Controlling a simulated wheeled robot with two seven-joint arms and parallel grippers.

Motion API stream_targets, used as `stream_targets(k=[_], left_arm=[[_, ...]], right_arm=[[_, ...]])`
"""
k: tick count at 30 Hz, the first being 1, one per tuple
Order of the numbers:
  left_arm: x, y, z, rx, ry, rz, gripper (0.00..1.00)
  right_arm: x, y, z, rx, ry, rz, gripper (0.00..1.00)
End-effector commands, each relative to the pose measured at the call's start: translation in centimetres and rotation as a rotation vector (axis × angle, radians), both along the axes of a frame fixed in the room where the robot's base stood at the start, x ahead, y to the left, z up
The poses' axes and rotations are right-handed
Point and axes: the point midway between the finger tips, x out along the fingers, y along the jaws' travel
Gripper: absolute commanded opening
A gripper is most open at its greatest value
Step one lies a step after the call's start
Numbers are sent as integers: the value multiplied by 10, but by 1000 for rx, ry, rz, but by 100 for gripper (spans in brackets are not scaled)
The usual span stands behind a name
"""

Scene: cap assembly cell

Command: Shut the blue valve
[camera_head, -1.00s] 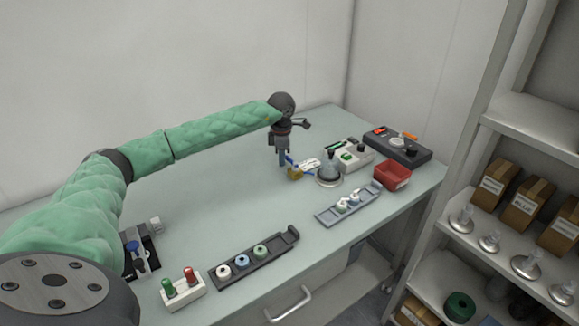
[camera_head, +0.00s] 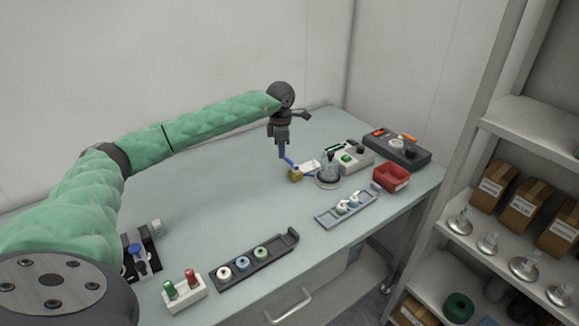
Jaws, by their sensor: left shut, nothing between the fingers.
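A small brass valve (camera_head: 295,175) with a blue handle (camera_head: 290,162) lies toward the back of the pale green table, in front of a white label. My left gripper (camera_head: 282,155) points down just behind and left of it, at the end of the green-sleeved arm. Its fingers are shut and hold nothing. The fingertips are close to the blue handle in the picture, and I cannot tell whether they touch it. The handle's exact angle is too small to read. My right gripper is out of view.
A grey tray (camera_head: 347,206) and a dark rack (camera_head: 257,263) lie nearer the front. The table's middle is clear.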

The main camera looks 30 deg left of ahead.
Motion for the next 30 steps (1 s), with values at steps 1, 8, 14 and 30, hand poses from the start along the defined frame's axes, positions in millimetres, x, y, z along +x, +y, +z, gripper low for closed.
stream_targets(k=[1,8,14,30], left_arm=[[0,0,5,1,-1,0,0],[0,0,19,0,0,0,0],[0,0,32,-1,1,0,0],[0,0,37,-1,1,0,0]], right_arm=[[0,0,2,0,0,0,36],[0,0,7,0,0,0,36],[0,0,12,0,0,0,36],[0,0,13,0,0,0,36]])
